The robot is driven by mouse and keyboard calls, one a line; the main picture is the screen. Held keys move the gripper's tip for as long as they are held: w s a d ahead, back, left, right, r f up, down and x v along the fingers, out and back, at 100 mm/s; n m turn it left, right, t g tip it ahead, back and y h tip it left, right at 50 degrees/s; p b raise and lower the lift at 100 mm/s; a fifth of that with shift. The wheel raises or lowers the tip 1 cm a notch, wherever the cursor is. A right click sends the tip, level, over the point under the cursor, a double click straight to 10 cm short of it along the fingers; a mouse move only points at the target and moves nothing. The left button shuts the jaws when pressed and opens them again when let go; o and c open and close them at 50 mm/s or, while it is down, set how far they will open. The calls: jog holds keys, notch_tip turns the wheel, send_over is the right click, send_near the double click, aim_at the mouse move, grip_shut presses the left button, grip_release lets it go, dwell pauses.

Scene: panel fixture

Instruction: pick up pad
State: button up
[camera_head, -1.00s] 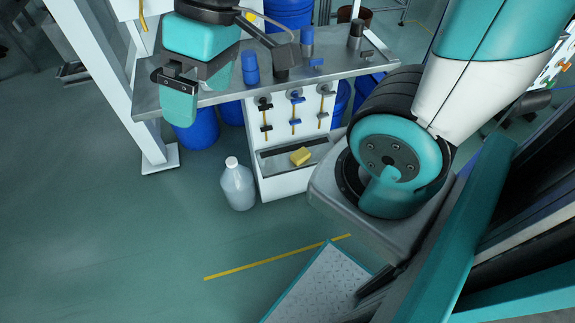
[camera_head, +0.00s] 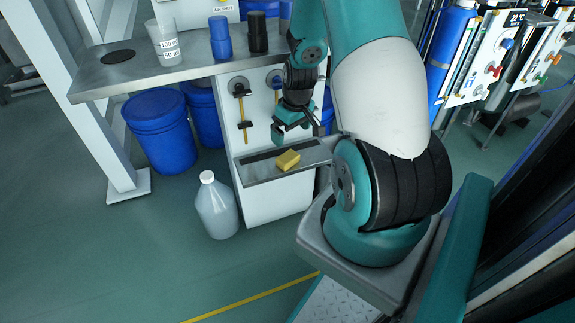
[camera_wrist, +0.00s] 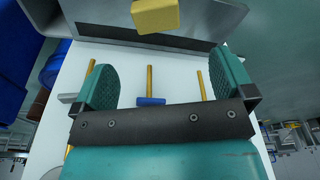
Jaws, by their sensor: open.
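The pad is a small yellow block (camera_head: 288,160) on the metal tray (camera_head: 262,175) at the front of the white panel fixture. In the wrist view the pad (camera_wrist: 155,15) shows at the top edge, partly cut off, beyond my fingertips. My gripper (camera_head: 292,130) is above the tray and behind the pad, in front of the panel. In the wrist view my gripper (camera_wrist: 168,85) has its two teal fingers spread wide with nothing between them. The pad lies apart from both fingers.
A translucent jug (camera_head: 216,208) stands on the floor left of the fixture. The metal worktop (camera_head: 130,75) above holds a clear cup (camera_head: 163,42) and blue and black bottles. Valve handles with yellow rods (camera_head: 241,108) are on the panel close to my gripper. Blue drums (camera_head: 162,130) stand under the worktop.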

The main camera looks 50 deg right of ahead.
jog(key=b, duration=0.2)
send_over(288, 157)
jog(key=f, duration=0.7)
jog(key=shift+s+a, duration=0.35)
jog(key=f, duration=0.1)
jog(key=f+b, duration=0.1)
jog(key=f, duration=0.1)
jog(key=w+f+b, duration=0.1)
jog(key=f, duration=0.1)
jog(key=shift+d+f, duration=0.1)
jog(key=shift+d, duration=0.3)
jog(key=c, duration=1)
